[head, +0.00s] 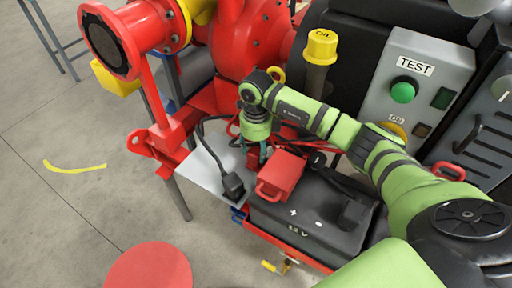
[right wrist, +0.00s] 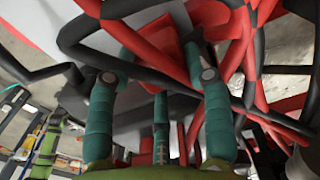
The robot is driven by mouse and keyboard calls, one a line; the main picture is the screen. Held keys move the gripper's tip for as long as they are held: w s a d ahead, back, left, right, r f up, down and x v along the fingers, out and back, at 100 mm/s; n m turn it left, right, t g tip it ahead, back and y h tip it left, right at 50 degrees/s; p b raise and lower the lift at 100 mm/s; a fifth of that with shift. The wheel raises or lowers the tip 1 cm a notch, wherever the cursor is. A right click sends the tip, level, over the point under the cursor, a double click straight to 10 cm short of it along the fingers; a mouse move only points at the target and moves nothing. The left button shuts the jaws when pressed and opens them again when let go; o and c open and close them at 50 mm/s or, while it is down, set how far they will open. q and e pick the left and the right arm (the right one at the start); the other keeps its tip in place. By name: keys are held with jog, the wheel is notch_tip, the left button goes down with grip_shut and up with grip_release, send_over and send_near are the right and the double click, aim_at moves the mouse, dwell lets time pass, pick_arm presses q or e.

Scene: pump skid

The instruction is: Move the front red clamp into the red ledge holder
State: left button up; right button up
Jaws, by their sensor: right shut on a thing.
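My right gripper (head: 256,148) points down beside the rear left of the red block, above the back edge of the grey metal plate (head: 205,168). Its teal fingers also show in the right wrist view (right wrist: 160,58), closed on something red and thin. This looks like the red clamp or its lead, but crossing cables hide its shape. Red cables (head: 322,148) run from there to the right. I cannot make out the red ledge holder for certain. My left gripper is out of view.
A red block (head: 284,172) with a loop handle sits on the black 12 V battery (head: 310,222). A black clamp (head: 232,186) on a black cable stands on the plate's front. Red pump pipework (head: 150,40) rises behind; the test panel (head: 415,85) stands right.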

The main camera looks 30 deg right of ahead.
jog(key=o, duration=1.5)
jog(key=shift+r, duration=0.3)
notch_tip(320, 180, up, 7)
